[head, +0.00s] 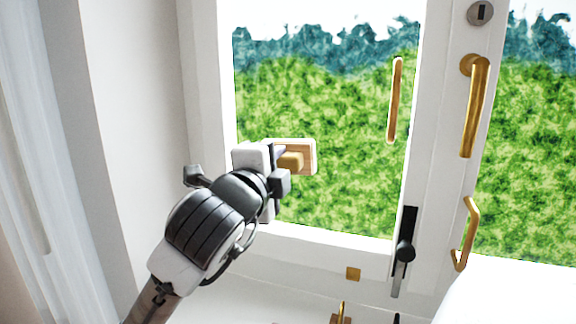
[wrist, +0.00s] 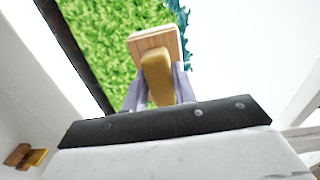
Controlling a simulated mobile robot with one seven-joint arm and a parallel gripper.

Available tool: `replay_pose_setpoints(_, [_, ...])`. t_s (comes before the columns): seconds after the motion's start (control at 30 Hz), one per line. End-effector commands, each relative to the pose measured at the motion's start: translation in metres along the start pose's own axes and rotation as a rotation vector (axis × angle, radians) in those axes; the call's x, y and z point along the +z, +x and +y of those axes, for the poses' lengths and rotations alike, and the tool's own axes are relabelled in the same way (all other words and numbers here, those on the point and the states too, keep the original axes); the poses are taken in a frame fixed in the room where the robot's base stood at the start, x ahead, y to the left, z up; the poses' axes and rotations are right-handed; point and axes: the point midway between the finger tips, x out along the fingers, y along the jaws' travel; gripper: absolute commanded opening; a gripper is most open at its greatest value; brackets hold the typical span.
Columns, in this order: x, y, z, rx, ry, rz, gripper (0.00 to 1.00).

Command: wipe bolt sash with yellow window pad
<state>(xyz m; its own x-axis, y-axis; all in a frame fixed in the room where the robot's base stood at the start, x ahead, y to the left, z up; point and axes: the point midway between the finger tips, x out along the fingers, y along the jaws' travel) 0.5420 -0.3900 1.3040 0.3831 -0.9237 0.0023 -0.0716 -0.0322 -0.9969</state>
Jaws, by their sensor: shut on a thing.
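My gripper (head: 284,160) is shut on the yellow handle of the window pad (head: 304,152), a wooden block with a pale layer on its far side. In the wrist view the pad (wrist: 155,40) stands out beyond the fingers (wrist: 158,92), its handle between them. The pad is in front of the lower left part of the left window's glass (head: 335,120); I cannot tell whether it touches. This sash carries a black bolt (head: 405,245) at its lower right, which I take as the bolt sash. A slim brass handle (head: 394,100) shows near its right side.
The right window has a brass handle (head: 475,105) and a lower brass pull (head: 465,235). A brass-topped item (head: 341,314) shows at the bottom edge. A pale curtain (head: 45,150) hangs at left.

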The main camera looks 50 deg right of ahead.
Motion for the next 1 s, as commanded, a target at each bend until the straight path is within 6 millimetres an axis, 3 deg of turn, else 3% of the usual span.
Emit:
replay_pose_setpoints(0.7, [0.048, 0.000, -0.003, 0.002, -0.002, -0.003, 0.09])
replay_pose_setpoints(1.0, [0.051, 0.000, -0.004, 0.001, 0.000, -0.001, 0.09])
